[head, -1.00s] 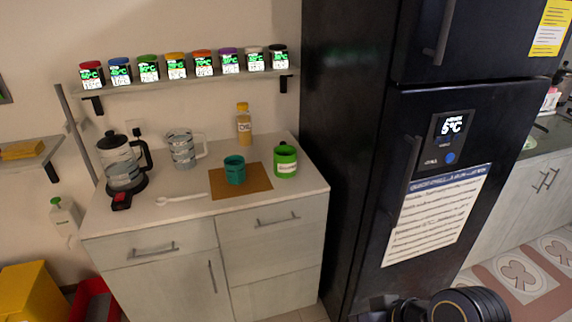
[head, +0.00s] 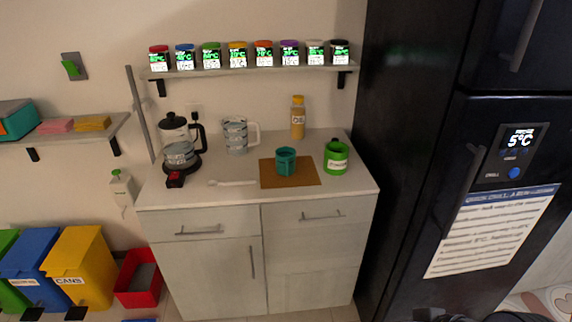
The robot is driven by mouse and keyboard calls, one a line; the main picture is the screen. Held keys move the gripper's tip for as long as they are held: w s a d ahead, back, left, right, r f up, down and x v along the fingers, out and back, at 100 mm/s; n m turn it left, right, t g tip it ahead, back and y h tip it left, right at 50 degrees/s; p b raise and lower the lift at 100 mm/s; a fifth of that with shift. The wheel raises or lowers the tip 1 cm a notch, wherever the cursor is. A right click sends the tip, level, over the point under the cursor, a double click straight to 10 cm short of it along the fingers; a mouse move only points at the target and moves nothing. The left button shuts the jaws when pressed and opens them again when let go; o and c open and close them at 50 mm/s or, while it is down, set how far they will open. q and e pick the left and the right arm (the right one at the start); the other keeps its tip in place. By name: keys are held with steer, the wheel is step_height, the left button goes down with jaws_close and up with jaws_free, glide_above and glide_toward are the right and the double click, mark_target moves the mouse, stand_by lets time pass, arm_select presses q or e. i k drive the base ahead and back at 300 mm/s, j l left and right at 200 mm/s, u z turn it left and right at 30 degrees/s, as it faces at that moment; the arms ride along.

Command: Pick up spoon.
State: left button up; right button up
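A white spoon (head: 232,183) lies flat on the light countertop (head: 220,203). It is left of a brown mat (head: 300,181) and right of the kettle base. A teal cup (head: 286,161) stands on the mat, and a green container (head: 336,157) stands at the mat's right edge. Neither gripper can be made out in the head view. Dark rounded parts at the bottom right edge look like part of my own arm.
A kettle (head: 180,145), a glass jug (head: 236,135) and a yellow-capped bottle (head: 298,118) stand behind the spoon. A shelf (head: 250,72) of spice dispensers hangs above. A black fridge (head: 420,120) stands right; bins (head: 80,268) and a red box (head: 138,280) stand left.

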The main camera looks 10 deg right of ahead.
mark_target(212, 184)
steer(key=z, duration=0.55)
steer(key=i+j+z, duration=0.15)
steer(key=j+z, duration=0.55)
steer(key=i+j+z, duration=0.1)
steer(key=j+z, duration=0.25)
steer(key=j, duration=0.2)
steer(key=j+z, duration=0.15)
steer(key=j, duration=1.4)
steer(key=k, duration=0.05)
